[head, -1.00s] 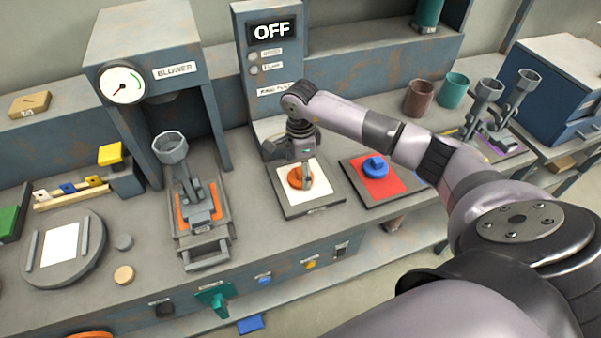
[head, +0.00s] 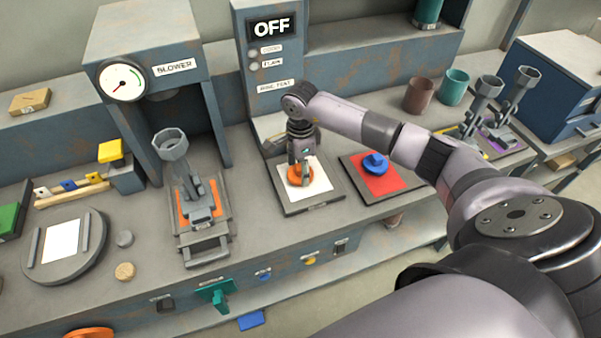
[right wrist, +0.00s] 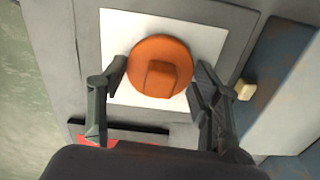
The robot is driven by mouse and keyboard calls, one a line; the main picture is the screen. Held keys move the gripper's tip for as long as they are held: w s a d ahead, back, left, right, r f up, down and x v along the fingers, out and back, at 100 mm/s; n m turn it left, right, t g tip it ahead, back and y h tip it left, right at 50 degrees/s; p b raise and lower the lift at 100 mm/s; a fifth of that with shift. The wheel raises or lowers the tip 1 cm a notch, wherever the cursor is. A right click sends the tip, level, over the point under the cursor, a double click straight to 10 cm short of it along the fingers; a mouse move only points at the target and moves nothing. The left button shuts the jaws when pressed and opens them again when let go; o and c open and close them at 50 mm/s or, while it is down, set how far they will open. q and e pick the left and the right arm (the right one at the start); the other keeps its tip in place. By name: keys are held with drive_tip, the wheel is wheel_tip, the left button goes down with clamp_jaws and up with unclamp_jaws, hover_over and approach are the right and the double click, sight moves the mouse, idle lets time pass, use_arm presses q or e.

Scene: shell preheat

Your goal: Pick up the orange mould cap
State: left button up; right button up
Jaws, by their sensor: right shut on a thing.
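The orange mould cap (head: 300,179) is a round disc with a raised block-like knob, over a white square on a grey plate (head: 290,209). In the right wrist view the cap (right wrist: 150,52) lies between the fingers. My right gripper (head: 300,171) points down over the cap and is shut on it; in the right wrist view the gripper (right wrist: 160,78) has a finger on either side of it. Whether the cap is clear of the white square I cannot tell. My left gripper is not in view.
A red plate (head: 387,188) with a blue cap (head: 375,163) lies just right. The panel marked OFF (head: 270,70) stands behind. A grey clamp-like fixture (head: 187,190) stands left, before the blower (head: 150,50). Brown (head: 418,96) and teal (head: 453,87) cups stand back right.

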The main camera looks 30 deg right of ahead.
drive_tip(key=shift+c, duration=0.7)
drive_tip(key=shift+r, duration=0.15)
